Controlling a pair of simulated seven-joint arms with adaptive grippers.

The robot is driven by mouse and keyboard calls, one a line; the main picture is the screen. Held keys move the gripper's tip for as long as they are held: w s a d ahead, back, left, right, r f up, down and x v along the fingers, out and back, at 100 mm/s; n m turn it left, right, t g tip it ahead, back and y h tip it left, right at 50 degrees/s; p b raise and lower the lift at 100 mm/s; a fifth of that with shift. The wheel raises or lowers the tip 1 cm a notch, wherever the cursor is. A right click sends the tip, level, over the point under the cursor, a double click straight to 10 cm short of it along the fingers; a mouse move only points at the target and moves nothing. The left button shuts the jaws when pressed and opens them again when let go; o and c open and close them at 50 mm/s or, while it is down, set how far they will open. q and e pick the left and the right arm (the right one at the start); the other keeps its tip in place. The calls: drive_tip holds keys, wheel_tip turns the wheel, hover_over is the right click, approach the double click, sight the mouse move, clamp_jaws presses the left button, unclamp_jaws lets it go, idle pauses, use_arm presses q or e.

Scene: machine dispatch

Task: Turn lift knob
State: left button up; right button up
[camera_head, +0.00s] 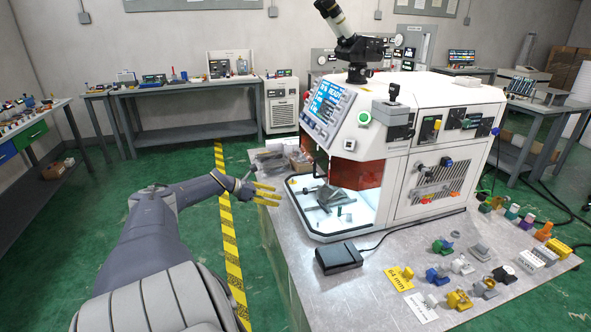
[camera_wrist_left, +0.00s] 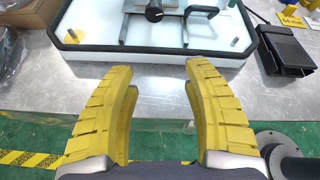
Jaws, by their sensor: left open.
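My left gripper (camera_head: 267,194) is open and empty, its yellow fingers pointing right at the near left edge of the metal table. In the left wrist view the gripper (camera_wrist_left: 160,75) spreads its fingers over the bare table edge, short of the machine's white tray-like base. A black knob (camera_wrist_left: 153,13) with a pale pointer mark sits inside that base, beyond the fingertips and apart from them. The white machine (camera_head: 440,110) has more knobs on its side, a black one (camera_head: 420,168) and a blue one (camera_head: 447,162). No label shows which is the lift knob. My right gripper is out of view.
A black pedal-like box (camera_head: 338,257) stands in front of the machine. Several small coloured parts lie on the table's right. A grey metal fixture (camera_head: 327,195) fills the open chamber's middle. A brown box (camera_head: 301,160) stands left of the machine. The table's near left edge is bare.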

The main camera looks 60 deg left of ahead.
use_arm(q)
drive_tip(key=s+d+f, duration=0.3)
drive_tip(key=s+f, duration=0.1)
drive_tip(key=s, duration=0.1)
drive_tip(key=m+t+y, duration=0.2)
drive_tip(key=m+y, duration=0.1)
drive_tip(key=m, duration=0.2)
approach(304, 191)
drive_tip(key=shift+x, duration=5.4)
drive_tip(key=shift+f, duration=0.1)
drive_tip(key=shift+c, duration=0.5)
clamp_jaws()
